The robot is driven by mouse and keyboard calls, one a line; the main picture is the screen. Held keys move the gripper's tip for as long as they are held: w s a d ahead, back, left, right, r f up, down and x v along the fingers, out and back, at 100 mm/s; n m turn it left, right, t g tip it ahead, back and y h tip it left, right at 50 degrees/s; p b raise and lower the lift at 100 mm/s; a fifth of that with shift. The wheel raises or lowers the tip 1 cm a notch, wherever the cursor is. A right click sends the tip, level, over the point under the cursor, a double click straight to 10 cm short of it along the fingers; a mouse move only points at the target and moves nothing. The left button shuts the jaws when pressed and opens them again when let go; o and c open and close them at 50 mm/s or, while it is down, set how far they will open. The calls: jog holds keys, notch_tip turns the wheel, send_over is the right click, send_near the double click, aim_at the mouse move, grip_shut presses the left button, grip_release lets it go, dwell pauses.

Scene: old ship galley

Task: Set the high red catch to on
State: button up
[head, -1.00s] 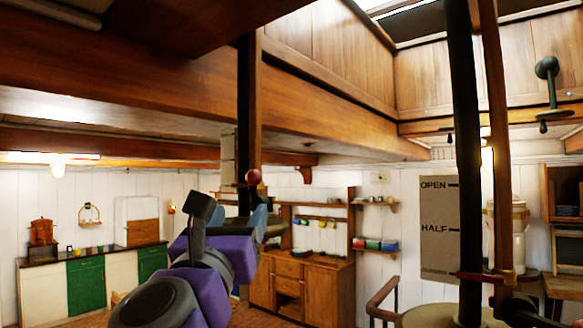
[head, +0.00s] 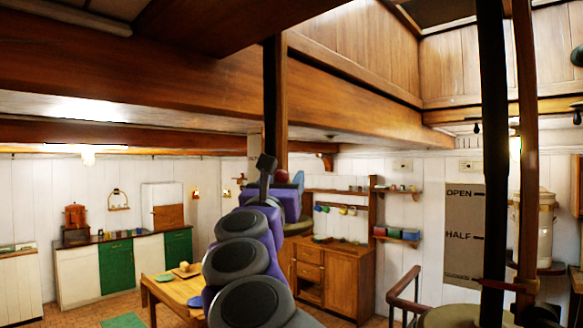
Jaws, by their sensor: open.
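The red catch shows in the head view as a small red ball knob (head: 282,176) on the dark upright post (head: 275,95). My gripper (head: 281,168) is open, seen from behind at the end of my purple and grey arm. The knob appears between its dark grey finger on the left and its blue finger on the right. I cannot tell how far the gripper is from the knob or whether they touch. The catch's lever and base are hidden behind my gripper, so its setting cannot be read.
A wooden table (head: 178,297) stands below left, and a wooden cabinet (head: 338,275) behind my arm. At the right are a dark pole (head: 494,130), a board marked OPEN and HALF (head: 464,225), and a railing (head: 404,290). A heavy beam (head: 200,95) crosses overhead.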

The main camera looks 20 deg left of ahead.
aim_at(280, 178)
jog(key=w+a, duration=0.2)
jog(key=w+a+p, duration=0.1)
jog(key=w+a, duration=0.1)
jog(key=shift+w, duration=0.4)
jog(key=shift+d+r, duration=0.15)
jog(key=shift+d, duration=0.55)
jog(key=shift+d+r, duration=0.15)
jog(key=shift+d, duration=0.55)
jog(key=shift+a, duration=0.25)
jog(key=shift+c, duration=1.3)
jog(key=shift+a+f, duration=0.1)
jog(key=shift+a, duration=0.45)
jog(key=c, duration=0.3)
jog(key=shift+d, duration=0.3)
jog(key=c, duration=0.5)
jog(key=shift+a, duration=0.1)
grip_shut()
